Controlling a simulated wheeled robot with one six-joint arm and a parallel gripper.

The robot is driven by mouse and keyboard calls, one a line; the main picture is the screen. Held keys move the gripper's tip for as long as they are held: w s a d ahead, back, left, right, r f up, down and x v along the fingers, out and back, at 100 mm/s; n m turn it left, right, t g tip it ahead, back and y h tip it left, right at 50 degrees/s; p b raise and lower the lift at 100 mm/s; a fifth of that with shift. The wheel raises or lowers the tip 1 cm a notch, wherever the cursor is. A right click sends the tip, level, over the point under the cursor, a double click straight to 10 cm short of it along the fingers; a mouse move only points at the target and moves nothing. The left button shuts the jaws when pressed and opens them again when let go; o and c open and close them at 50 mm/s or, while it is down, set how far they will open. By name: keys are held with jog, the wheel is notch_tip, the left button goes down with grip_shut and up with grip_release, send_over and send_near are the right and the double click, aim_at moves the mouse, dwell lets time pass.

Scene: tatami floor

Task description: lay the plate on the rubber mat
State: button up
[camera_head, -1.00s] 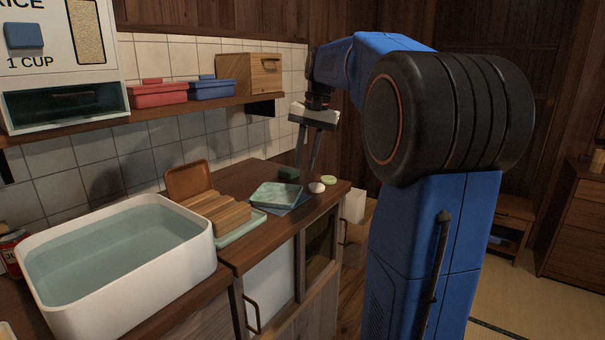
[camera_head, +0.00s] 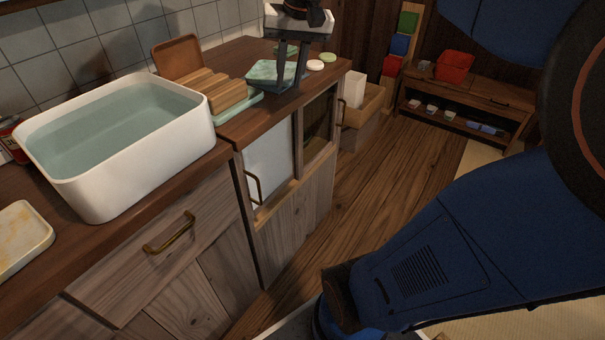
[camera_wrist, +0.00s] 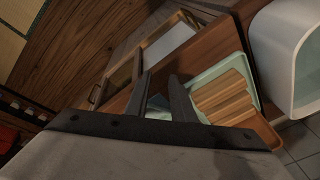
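A square pale teal plate (camera_head: 262,71) lies on the counter, to the right of a wooden rack. A thin dark blue mat (camera_head: 271,88) shows at its edge, mostly hidden. A second square plate (camera_head: 20,236), whitish with yellow stains, lies at the lower left in front of the basin. My gripper (camera_head: 291,86) is at the teal plate, fingers pointing down and apart. In the wrist view, the fingers (camera_wrist: 160,77) are separated with a pale teal surface (camera_wrist: 158,112) between or beyond them. I cannot tell whether they touch it.
A white basin of water (camera_head: 205,125) stands left of the wooden rack (camera_head: 222,92), which sits on a light green tray (camera_head: 250,101). A brown board (camera_head: 177,56) leans behind. A white round item (camera_head: 315,65) and a green one (camera_head: 328,57) lie right of my gripper.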

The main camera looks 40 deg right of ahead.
jog(key=s+a+f+n+t, duration=0.1)
jog(key=s+a+f+n, duration=0.1)
jog(key=s+f, duration=0.5)
jog(key=s+a+f+n+t, duration=0.1)
jog(key=s+a+f+n, duration=0.2)
jog(key=s+a+f, duration=0.2)
jog(key=s+f, duration=0.3)
jog(key=shift+s+a+f, duration=0.2)
jog(key=shift+s+f, duration=0.05)
jog(key=shift+f, duration=0.1)
